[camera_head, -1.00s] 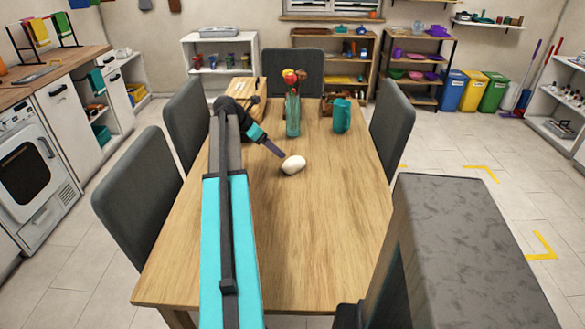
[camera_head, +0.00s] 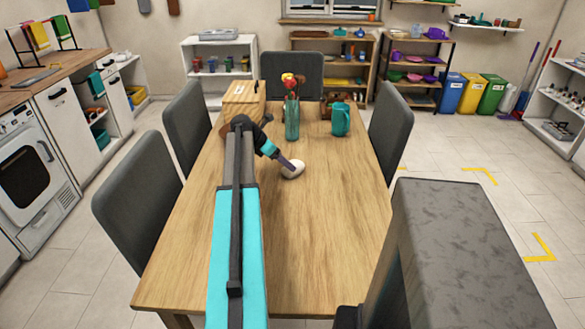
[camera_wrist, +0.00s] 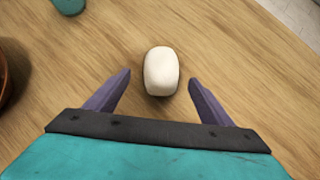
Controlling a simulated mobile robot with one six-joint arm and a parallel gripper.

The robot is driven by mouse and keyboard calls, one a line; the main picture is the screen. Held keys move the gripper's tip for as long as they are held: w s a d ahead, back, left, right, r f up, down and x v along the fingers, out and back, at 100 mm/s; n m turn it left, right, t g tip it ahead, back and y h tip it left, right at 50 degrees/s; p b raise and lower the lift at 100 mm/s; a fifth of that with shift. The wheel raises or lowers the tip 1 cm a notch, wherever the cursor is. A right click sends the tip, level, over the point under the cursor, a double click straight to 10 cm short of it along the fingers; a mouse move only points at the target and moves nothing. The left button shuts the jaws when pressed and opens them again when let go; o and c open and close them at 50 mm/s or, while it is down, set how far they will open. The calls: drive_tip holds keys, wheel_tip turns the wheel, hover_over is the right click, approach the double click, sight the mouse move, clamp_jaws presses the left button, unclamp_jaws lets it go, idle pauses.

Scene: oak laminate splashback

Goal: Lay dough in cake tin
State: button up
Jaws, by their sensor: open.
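The dough is a smooth, off-white rounded lump (camera_head: 293,170) on the wooden table, on the near side of the glass vase. It also shows in the wrist view (camera_wrist: 161,71), ahead of and roughly centred between my fingers. My gripper (camera_wrist: 158,85) is open, with one purple-grey finger on each side and the dough lying just beyond or level with the fingertips. In the head view my gripper (camera_head: 288,163) reaches down at the dough from the upper left; whether it touches cannot be told. No cake tin can be made out for certain.
A vase with flowers (camera_head: 291,118) and a teal mug (camera_head: 340,119) stand behind the dough. A wooden box (camera_head: 243,100) is at the table's far left. A brown rounded object (camera_wrist: 8,75) shows at the wrist view's left edge. The near tabletop (camera_head: 310,250) is clear.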

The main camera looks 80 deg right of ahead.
drive_tip(key=shift+s+d+f, duration=0.1)
drive_tip(key=shift+f, duration=0.1)
idle(0.3)
drive_tip(key=shift+p+x, duration=0.55)
drive_tip(key=shift+x, duration=2.05)
drive_tip(key=c, duration=1.4)
drive_tip(key=shift+r, duration=0.1)
